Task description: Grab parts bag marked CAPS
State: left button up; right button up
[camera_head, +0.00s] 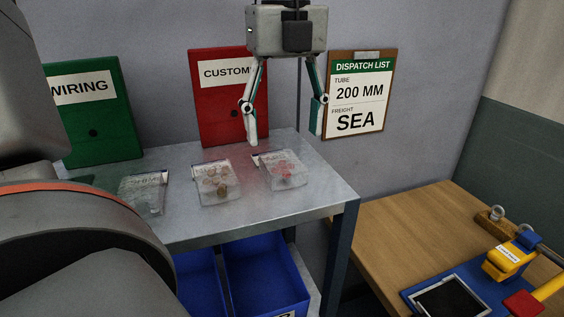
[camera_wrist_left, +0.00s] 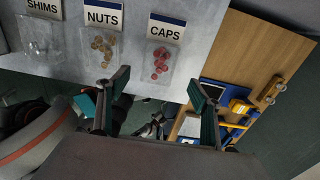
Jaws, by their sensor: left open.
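The clear parts bag marked CAPS (camera_head: 283,172), with red pieces inside, lies on the metal table (camera_head: 318,188), rightmost of three bags. In the left wrist view the CAPS bag (camera_wrist_left: 158,66) shows its blue-edged label readable. My left gripper (camera_head: 284,137) is open and empty, fingers pointing down, and appears above and behind the CAPS bag in the head view. In the left wrist view its fingertips (camera_wrist_left: 158,80) spread on either side of the bag's lower part, apart from it. My right gripper is not seen.
The NUTS bag (camera_head: 217,184) and SHIMS bag (camera_head: 145,193) lie left of CAPS. A red CUSTOM-marked folder (camera_head: 215,110), a green WIRING folder (camera_head: 100,120) and a dispatch clipboard (camera_head: 372,125) stand behind. Blue bins (camera_head: 265,280) sit below; a wooden bench (camera_head: 400,225) is right.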

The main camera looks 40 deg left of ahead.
aim_at(284, 164)
pick_arm(q)
jog(key=f, duration=0.7)
jog(key=shift+s+d, duration=0.2)
jog(key=shift+s, duration=0.05)
jog(key=shift+r, duration=0.1)
jog(key=shift+c, duration=0.3)
jog(key=c, duration=1.2)
